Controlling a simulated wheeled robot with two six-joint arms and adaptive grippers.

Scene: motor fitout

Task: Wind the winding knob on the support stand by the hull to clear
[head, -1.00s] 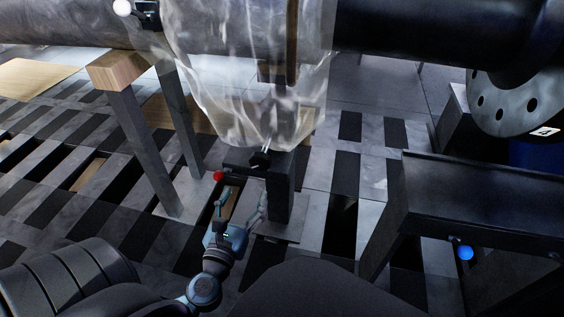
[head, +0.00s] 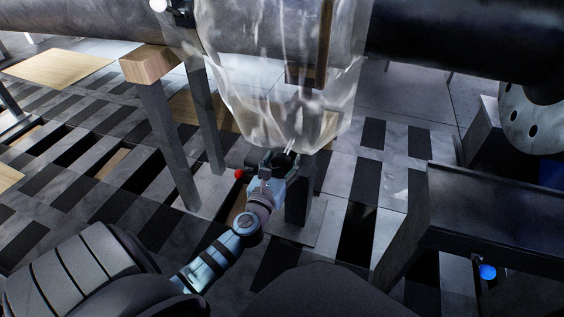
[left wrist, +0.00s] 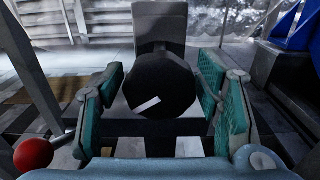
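The winding knob (left wrist: 160,88) is a black round disc with a white mark slanting up to the right, seen face-on in the left wrist view. It sits on the support stand (head: 298,205), a dark post below the hull (head: 420,30). My left gripper (head: 279,160) is at the knob. In the left wrist view its teal-padded fingers (left wrist: 162,98) are spread on either side of the knob, with a narrow gap showing at each side. In the head view the gripper partly hides the knob. My right gripper is not in view.
A red ball (head: 240,174) is just left of the gripper; it shows at lower left in the left wrist view (left wrist: 33,154). Clear plastic sheeting (head: 255,95) hangs just above. A wood-topped stand (head: 150,66) is to the left, a dark bench (head: 480,205) to the right.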

